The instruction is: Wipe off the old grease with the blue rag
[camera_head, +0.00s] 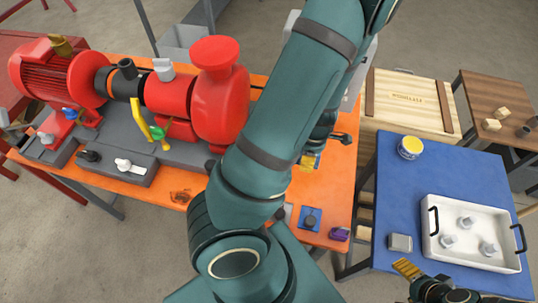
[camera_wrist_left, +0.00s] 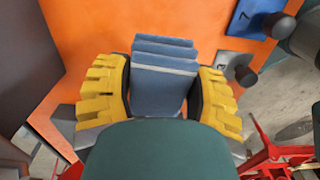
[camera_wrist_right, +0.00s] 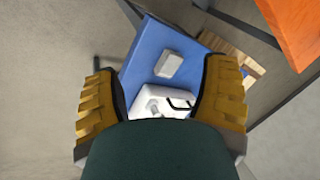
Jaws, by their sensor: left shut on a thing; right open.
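The blue rag (camera_wrist_left: 162,75) is a folded blue-grey stack in the left wrist view. My left gripper (camera_wrist_left: 165,88) is shut on it, with a yellow finger on each side, above the orange bench. In the head view only a little of this gripper (camera_head: 310,160) shows behind my arm, and the rag cannot be made out. A dark brown mark (camera_head: 180,196) lies on the bench front; I cannot tell if it is the old grease. My right gripper (camera_wrist_right: 160,105) is open and empty beside the blue table; it also shows in the head view (camera_head: 408,267).
The red pump (camera_head: 218,95) and motor (camera_head: 58,78) stand on the orange bench (camera_head: 335,195). A blue card (camera_head: 310,218) and a purple object (camera_head: 339,234) lie near its front. The blue table (camera_head: 390,195) holds a tub (camera_head: 410,147), a small grey box (camera_head: 400,242) and a white tray (camera_head: 472,256).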

